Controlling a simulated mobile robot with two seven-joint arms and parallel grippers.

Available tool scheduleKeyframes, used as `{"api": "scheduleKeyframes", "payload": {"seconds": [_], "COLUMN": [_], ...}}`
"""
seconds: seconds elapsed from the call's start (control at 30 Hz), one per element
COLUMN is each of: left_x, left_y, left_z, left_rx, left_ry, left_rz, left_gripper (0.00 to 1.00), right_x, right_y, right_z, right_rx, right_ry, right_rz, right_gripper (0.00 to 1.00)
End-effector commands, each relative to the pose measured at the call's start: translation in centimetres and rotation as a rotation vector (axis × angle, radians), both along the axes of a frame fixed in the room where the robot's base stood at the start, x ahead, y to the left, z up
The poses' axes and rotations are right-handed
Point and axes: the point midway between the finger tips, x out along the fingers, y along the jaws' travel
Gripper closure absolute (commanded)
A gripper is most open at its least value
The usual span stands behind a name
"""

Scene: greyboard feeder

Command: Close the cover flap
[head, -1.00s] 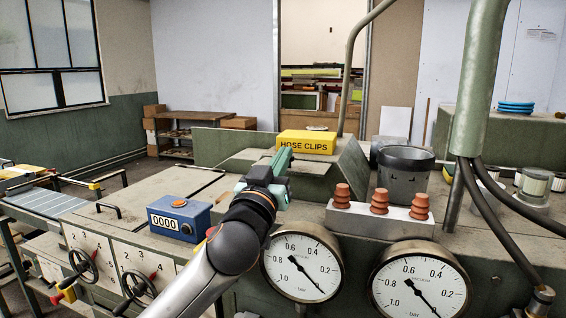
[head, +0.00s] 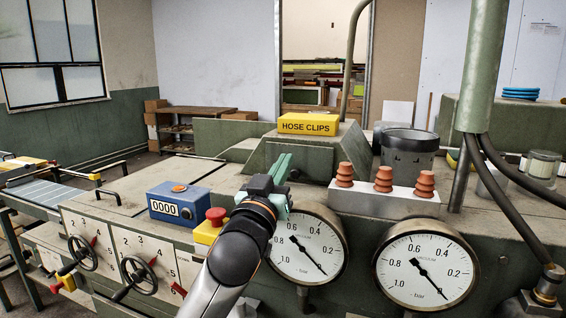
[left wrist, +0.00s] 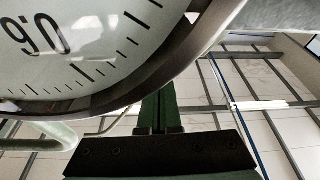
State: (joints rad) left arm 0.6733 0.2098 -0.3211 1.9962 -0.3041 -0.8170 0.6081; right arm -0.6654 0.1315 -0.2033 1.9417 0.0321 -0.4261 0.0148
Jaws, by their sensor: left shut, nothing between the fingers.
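The cover flap (head: 318,161) is a grey-green panel on the sloped front of the raised housing (head: 350,150) in the middle of the head view. It lies down against that slope and looks closed; a small gap cannot be ruled out. My left gripper (head: 285,157) is shut and empty, its green fingers pointing up in front of the flap's lower left part. I cannot tell whether the fingertips touch the flap. In the left wrist view the shut fingers (left wrist: 158,108) show below a large gauge rim, and the flap is not visible. My right gripper is not in view.
A yellow hose clips box (head: 308,124) stands on the housing. Two gauges (head: 305,245) (head: 425,270) stand close to the right of my left arm. A red stop button (head: 215,215) and blue counter (head: 179,203) are to its left. Insulators (head: 383,180) stand right of the flap.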

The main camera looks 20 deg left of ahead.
Motion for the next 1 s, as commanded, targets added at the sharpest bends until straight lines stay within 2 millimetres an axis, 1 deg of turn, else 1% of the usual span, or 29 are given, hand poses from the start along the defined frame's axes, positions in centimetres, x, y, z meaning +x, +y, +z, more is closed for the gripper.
{"api": "scheduleKeyframes", "payload": {"seconds": [0.53, 0.67, 0.77, 0.83, 1.0], "left_x": [0.0, -0.4, -1.4, -2.4, -5.7], "left_y": [0.0, 0.0, 0.0, 0.0, 0.0], "left_z": [-0.2, -0.3, -0.7, -1.1, -2.2], "left_rx": [0.0, 0.0, 0.001, -0.002, -0.001], "left_ry": [0.0, 0.0, 0.0, 0.001, 0.0], "left_rz": [0.0, -0.001, -0.002, -0.002, -0.003], "left_gripper": [1.0, 1.0, 1.0, 1.0, 1.0], "right_x": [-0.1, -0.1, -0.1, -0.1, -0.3], "right_y": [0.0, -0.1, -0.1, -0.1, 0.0], "right_z": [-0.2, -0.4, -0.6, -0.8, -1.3], "right_rx": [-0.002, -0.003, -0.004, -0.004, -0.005], "right_ry": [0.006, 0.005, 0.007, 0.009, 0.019], "right_rz": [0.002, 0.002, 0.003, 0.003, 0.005], "right_gripper": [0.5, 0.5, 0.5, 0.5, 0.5]}}
